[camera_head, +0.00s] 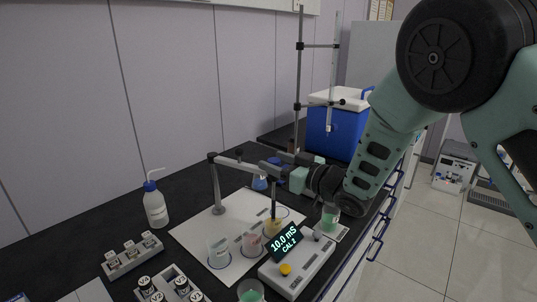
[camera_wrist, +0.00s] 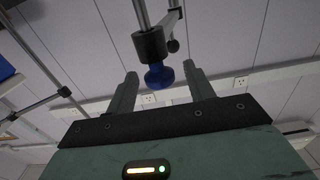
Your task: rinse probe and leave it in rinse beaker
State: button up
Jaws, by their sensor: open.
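The probe (camera_head: 273,204) hangs upright from the stand's side arm (camera_head: 238,163), its lower end at a beaker of amber liquid (camera_head: 272,229); whether the tip is inside is unclear. A pinkish beaker (camera_head: 251,243) and a clear beaker (camera_head: 218,253) stand beside it on the white mat (camera_head: 195,232). Which is the rinse beaker I cannot tell. My gripper (camera_head: 283,178) is by the stand arm's end. In the wrist view my gripper (camera_wrist: 160,85) is open, with a blue knob (camera_wrist: 159,77) under a black clamp (camera_wrist: 150,46) between its fingers; contact is not visible.
A meter (camera_head: 297,265) reading 10.0 mS stands in front. Green beakers stand at right (camera_head: 330,217) and front (camera_head: 250,291). A wash bottle (camera_head: 155,205), vial racks (camera_head: 132,254), a tall rod stand (camera_head: 298,90) and a blue cooler (camera_head: 337,127) surround the bench.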

jog(key=shift+x, duration=1.5)
grip_shut()
notch_tip(320, 180, up, 8)
jog(key=p, duration=0.2)
jog(key=shift+r+p, duration=0.2)
jog(key=shift+p, duration=0.15)
jog(key=shift+w+r, duration=0.1)
grip_release()
jog(key=shift+d, duration=0.15)
